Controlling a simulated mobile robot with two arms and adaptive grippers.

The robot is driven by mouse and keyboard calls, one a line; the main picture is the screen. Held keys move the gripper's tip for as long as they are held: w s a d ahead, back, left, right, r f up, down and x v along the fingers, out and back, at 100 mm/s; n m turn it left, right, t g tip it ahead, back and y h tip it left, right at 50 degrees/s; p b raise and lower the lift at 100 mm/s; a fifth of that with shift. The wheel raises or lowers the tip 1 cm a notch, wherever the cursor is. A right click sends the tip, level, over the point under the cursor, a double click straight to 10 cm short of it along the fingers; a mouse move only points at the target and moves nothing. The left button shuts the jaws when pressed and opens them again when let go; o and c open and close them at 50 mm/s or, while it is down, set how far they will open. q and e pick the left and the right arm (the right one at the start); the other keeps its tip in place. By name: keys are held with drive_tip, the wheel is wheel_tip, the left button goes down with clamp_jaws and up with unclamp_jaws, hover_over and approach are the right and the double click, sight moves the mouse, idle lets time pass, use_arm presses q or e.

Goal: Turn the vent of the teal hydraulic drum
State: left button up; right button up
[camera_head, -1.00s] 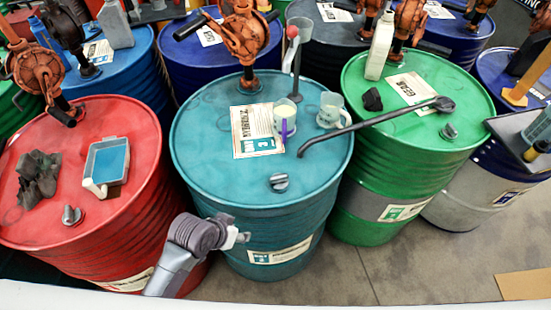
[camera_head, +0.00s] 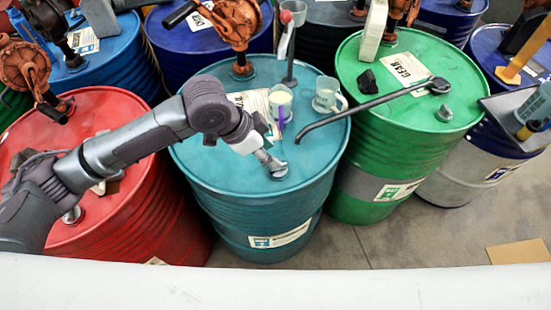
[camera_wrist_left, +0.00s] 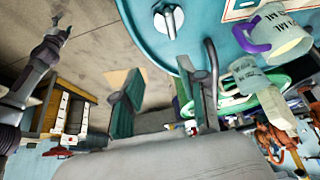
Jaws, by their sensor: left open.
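The teal drum (camera_head: 225,170) stands in the middle of the head view. Its small grey vent (camera_head: 277,171) is on the lid near the front rim. In the left wrist view the vent (camera_wrist_left: 168,20) shows as a round cap with a raised bar, on the drum's lid (camera_wrist_left: 200,30). My left gripper (camera_head: 266,155) reaches over the lid from the left, its tip close to the vent and partly overlapping it in the picture. In the left wrist view my left gripper (camera_wrist_left: 165,100) is open and empty, with the vent beyond its fingertips. A grey arm at the left there, apparently my right, ends in a small gripper (camera_wrist_left: 60,35).
Two mugs stand on the teal lid behind the vent: one purple-handled (camera_head: 281,97), one pale (camera_head: 326,94). A dark bent lever (camera_head: 365,105) reaches over the lid from the green drum (camera_head: 365,155). A rusty pump (camera_head: 237,22) stands behind. The red drum (camera_head: 150,215) is under my arm.

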sight(278, 168)
use_arm(q)
drive_tip(key=shift+y, duration=0.5)
drive_tip(key=w+f+p, duration=0.1)
drive_tip(key=f, duration=0.2)
drive_tip(key=w+d+f, duration=0.1)
drive_tip(key=f, duration=0.2)
drive_tip(key=w+f+p, duration=0.1)
drive_tip(key=f, duration=0.2)
drive_tip(key=shift+w+d+f+p, duration=0.15)
drive_tip(key=shift+d+f+p, duration=0.1)
drive_tip(key=shift+p, duration=0.05)
drive_tip(key=shift+d+f, duration=0.15)
drive_tip(key=shift+f, duration=0.35)
use_arm(e)
drive_tip(key=r, duration=0.2)
drive_tip(key=shift+a+r, duration=0.2)
drive_tip(key=shift+r, duration=0.15)
use_arm(q)
clamp_jaws()
use_arm(e)
drive_tip(key=shift+w, duration=0.1)
